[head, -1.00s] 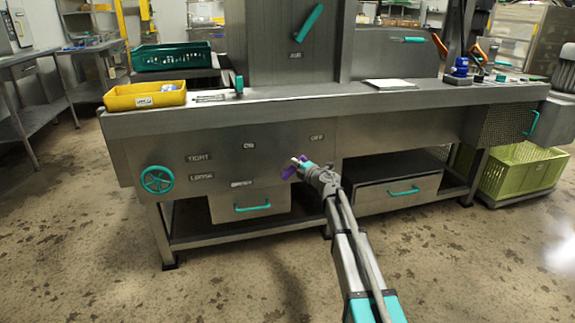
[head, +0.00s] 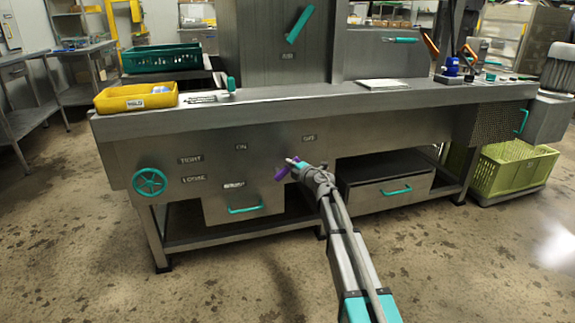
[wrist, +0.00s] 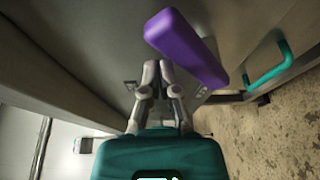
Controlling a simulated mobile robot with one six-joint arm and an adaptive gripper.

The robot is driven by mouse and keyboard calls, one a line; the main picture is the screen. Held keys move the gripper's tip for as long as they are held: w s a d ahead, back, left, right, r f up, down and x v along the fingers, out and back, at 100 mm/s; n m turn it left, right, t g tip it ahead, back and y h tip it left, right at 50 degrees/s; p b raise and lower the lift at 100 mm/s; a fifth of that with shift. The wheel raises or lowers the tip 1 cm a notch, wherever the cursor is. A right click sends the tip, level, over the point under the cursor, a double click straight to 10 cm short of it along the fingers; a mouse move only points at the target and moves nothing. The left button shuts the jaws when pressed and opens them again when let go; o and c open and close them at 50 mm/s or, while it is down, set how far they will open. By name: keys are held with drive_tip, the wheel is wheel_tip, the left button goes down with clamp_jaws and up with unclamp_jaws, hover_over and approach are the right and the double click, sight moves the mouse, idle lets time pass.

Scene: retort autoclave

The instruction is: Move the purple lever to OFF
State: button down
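The purple lever (head: 281,174) is on the front panel of the steel machine, below and between the ON label (head: 241,147) and the OFF label (head: 309,138). In the wrist view the lever (wrist: 187,47) is a thick purple bar, slanting from upper left to lower right. My gripper (head: 291,162) is at the panel by the lever, partly covering it. In the wrist view my gripper (wrist: 158,66) has its fingertips close together, with nothing seen between them. They are just left of the lever; I cannot tell if they touch it.
A teal handwheel (head: 150,182) sits left on the panel by the TIGHT and LOOSE labels. Drawers with teal handles are below the panel, one handle (wrist: 268,65) near the lever in the wrist view. A yellow bin (head: 136,98) stands on the ledge. The floor in front is clear.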

drive_tip(key=s+d, duration=0.2)
drive_tip(key=s, duration=0.7)
drive_tip(key=shift+d+r, duration=0.15)
drive_tip(key=shift+d, duration=0.1)
drive_tip(key=shift+s, duration=0.1)
idle(0.4)
